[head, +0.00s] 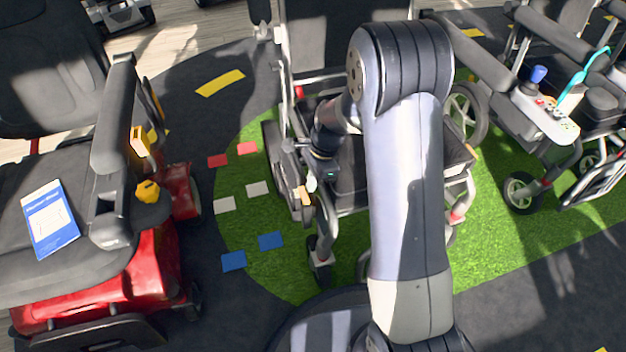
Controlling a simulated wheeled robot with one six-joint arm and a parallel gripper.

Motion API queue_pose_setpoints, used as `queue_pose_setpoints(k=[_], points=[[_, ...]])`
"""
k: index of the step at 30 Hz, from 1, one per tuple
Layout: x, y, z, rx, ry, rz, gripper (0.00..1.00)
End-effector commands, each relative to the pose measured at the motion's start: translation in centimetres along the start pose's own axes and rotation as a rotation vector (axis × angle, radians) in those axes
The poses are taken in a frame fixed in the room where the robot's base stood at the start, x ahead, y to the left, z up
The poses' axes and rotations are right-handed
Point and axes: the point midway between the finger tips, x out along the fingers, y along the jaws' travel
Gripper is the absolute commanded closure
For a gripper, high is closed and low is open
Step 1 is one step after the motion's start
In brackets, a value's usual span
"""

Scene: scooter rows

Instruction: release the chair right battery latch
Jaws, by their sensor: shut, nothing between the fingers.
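A power chair stands in the middle of the head view on green turf, mostly behind my arm. Its dark battery box (349,182) shows under the seat area to the left of my arm. A small orange-tan latch-like part (306,196) sits at the box's left side in the picture, which looks like the chair's right battery latch. Its exact position is too small to tell. My gripper (312,184) points down right beside this part, shut and with nothing in it. I cannot tell whether the fingertips touch it. Another orange part (473,152) shows on the chair's right in the picture.
A red scooter (105,275) with a blue booklet (50,220) on its seat stands at the left. Another chair with a control panel (547,115) stands at the right.

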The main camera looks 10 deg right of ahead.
Motion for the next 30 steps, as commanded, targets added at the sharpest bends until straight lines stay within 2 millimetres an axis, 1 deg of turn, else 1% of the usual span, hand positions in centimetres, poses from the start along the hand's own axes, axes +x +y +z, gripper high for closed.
queue_pose_setpoints(k=[14,24,30], points=[[-0.1,-0.4,0.4,-0.115,-0.001,0.029,1.00],[0.1,-0.8,1.1,-0.299,-0.001,0.076,1.00],[0.2,-1.0,1.4,-0.294,-0.001,0.074,1.00]])
